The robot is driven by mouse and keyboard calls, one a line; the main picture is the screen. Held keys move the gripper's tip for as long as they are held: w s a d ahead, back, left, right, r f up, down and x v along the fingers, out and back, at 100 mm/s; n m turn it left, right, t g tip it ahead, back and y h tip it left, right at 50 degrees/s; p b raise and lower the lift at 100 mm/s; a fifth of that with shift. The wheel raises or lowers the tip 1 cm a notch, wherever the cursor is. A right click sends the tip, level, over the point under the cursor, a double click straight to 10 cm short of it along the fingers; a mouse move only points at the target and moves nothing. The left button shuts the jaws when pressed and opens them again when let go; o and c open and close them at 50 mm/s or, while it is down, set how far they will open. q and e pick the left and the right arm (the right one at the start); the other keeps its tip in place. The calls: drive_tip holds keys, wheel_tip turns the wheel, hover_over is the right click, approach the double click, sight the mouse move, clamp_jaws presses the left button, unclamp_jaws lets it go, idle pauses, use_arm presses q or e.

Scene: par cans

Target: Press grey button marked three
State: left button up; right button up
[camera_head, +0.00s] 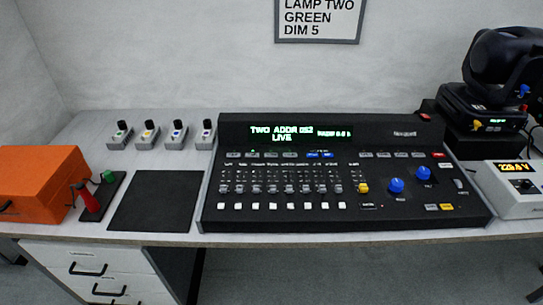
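A black lighting console (215,200) stands on the grey desk, its lit green display (290,133) reading "TWO ADDR" and "LIVE". Below the display is a row of small grey buttons (270,154), with blue buttons (319,154) beside them. More grey buttons (384,154) lie to the right, ending at a red one. The button labels are too small to read, so I cannot tell which grey button is marked three. Neither of my grippers is in view, and nothing touches the console.
Faders, white keys and blue knobs (396,185) cover the console. At left are an orange box (40,178), a red and green item on a black base (98,195) and a dark mat (155,202). Small switch boxes stand behind. A moving-head lamp (500,75) and power unit (512,199) are right.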

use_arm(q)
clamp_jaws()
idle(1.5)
